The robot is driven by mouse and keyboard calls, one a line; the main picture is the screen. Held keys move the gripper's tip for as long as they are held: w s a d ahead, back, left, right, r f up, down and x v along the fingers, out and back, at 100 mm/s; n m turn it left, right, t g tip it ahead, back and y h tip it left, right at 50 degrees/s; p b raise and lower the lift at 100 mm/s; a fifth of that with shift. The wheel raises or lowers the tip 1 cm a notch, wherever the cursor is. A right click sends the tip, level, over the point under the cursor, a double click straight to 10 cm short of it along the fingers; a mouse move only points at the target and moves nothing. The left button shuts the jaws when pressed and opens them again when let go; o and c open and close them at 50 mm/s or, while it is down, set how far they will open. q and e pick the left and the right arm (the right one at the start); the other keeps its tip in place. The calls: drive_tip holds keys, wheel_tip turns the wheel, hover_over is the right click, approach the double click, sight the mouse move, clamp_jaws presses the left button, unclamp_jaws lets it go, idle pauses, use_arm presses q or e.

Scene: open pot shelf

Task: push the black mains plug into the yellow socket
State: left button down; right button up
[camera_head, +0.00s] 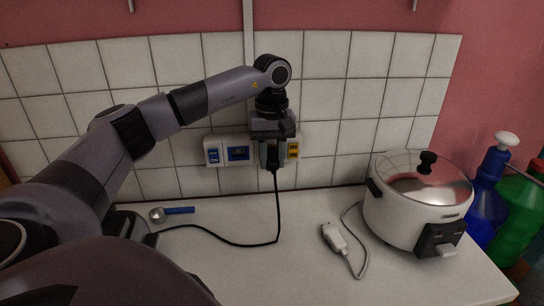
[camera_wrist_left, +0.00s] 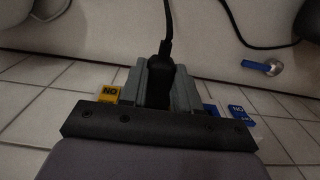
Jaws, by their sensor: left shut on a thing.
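My left gripper (camera_head: 272,160) is shut on the black mains plug (camera_wrist_left: 160,78), in front of the tiled wall. The plug's cable hangs down from between the fingers in the head view. The yellow socket (camera_head: 293,149) shows only in part at the gripper's right side. A yellow part of it (camera_wrist_left: 109,94) shows left of the fingers in the left wrist view. The gripper hides the rest of the socket and the plug's front, so I cannot tell whether the pins are in or how far they stand off. My right gripper is out of view.
Blue-marked wall fittings (camera_head: 238,153) sit left of the gripper. On the counter (camera_head: 240,270) are a blue-handled scoop (camera_head: 179,210), a white plug with a grey cable (camera_head: 335,237) and a white rice cooker (camera_head: 400,210). Blue (camera_head: 486,190) and green (camera_head: 515,215) bottles stand at the right.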

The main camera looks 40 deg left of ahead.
use_arm(q)
drive_tip(key=shift+w+a+p, duration=0.3)
drive_tip(key=shift+w+a, duration=0.15)
drive_tip(key=shift+a, duration=0.1)
idle(0.4)
drive_tip(key=shift+c, duration=0.5)
unclamp_jaws()
drive_tip(key=shift+r+p, duration=0.3)
drive_tip(key=shift+r, duration=3.45)
